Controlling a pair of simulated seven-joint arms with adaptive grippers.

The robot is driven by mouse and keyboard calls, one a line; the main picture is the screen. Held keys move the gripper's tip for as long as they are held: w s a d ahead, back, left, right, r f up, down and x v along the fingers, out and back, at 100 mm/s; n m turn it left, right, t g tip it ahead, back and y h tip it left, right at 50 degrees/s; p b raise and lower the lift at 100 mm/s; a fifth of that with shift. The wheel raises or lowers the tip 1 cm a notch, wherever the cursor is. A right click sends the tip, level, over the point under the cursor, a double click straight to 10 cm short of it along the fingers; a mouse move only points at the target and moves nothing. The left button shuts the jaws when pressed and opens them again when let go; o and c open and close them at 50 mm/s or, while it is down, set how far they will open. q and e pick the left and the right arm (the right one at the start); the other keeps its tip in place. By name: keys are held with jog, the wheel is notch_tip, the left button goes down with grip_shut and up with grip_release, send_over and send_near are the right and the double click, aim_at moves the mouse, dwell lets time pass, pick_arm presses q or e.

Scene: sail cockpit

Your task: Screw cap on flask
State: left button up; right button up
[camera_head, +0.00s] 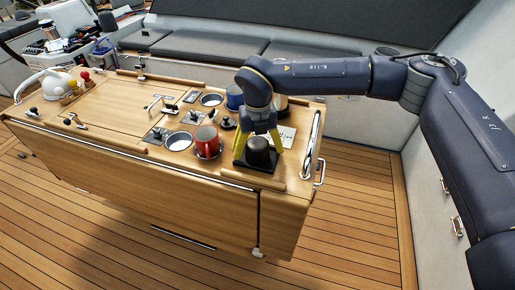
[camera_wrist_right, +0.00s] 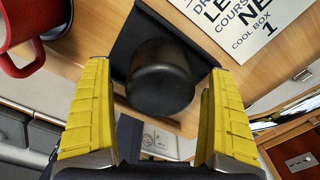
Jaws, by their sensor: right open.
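A black cylindrical piece with a smooth round top, which looks like the cap (camera_head: 258,153), stands upright on a dark square pad (camera_head: 246,167) near the table's right end. The cap also shows in the right wrist view (camera_wrist_right: 160,77). My right gripper (camera_head: 259,146) points down over it, with its yellow fingers open on either side. In the right wrist view, gaps show between the cap and both fingers (camera_wrist_right: 155,100). I cannot make out a separate flask; anything under the cap is hidden. My left gripper is not in view.
A red mug (camera_head: 207,140) stands just left of the pad. A steel bowl (camera_head: 179,142), a blue cup (camera_head: 235,97) and a printed card (camera_head: 287,137) are close by. A metal rail (camera_head: 311,145) edges the table's right end.

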aim_at(258, 143)
jog(key=shift+c, duration=0.2)
jog(key=c, duration=1.4)
jog(key=shift+r, duration=0.1)
notch_tip(258, 143, up, 20)
jog(key=shift+f, duration=0.1)
